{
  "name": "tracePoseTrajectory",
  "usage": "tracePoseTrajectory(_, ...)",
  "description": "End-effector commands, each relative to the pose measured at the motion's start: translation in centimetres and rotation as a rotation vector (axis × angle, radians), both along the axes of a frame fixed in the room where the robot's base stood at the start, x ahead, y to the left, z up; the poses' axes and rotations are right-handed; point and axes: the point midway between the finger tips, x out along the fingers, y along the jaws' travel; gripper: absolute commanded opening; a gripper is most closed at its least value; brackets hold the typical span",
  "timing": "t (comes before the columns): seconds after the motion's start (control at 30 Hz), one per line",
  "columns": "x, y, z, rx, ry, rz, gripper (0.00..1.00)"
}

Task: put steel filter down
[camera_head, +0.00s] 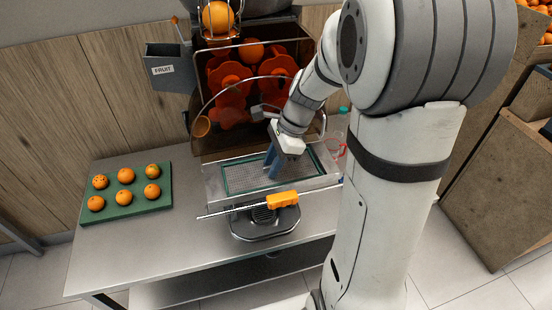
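The steel filter (243,178), a flat grey mesh panel with a dark green border, lies at the front of the juicer, below its red-orange pressing drums. It looks roughly level in the tray area (215,190). My gripper (272,170) reaches down from the right, with its blue fingers over the right half of the mesh. The fingertips are at or just above the mesh; I cannot tell whether they touch or grip it. The fingers overlap in this view, so their opening is unclear. My gripper hides part of the filter.
The juicer (200,130) stands on a steel table (120,240). A green tray (140,208) of several oranges is at left. The front-left table is bare.

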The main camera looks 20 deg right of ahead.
Motion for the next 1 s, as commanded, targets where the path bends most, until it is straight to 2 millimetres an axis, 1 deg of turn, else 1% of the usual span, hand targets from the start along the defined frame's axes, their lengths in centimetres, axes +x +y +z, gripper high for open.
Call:
tracePoseTrajectory(0.17,0.1,-0.4,1.2,0.000,-0.003,0.000,0.28)
tracePoseTrajectory(0.27,0.1,-1.1,2.9,-0.001,-0.007,-0.002,0.28)
tracePoseTrajectory(0.5,0.1,-3.1,7.7,-0.002,-0.006,-0.001,0.28)
tracePoseTrajectory(0.6,0.1,-3.8,9.3,-0.001,-0.003,-0.001,0.28)
tracePoseTrajectory(0.7,0.1,-4.2,10.4,0.000,-0.003,-0.001,0.28)
tracePoseTrajectory(0.87,-0.4,-4.3,11.3,-0.013,-0.017,0.033,0.28)
tracePoseTrajectory(0.97,-1.9,-3.4,11.5,-0.058,-0.076,0.152,0.28)
tracePoseTrajectory(1.0,-2.8,-2.9,11.5,-0.087,-0.114,0.232,0.28)
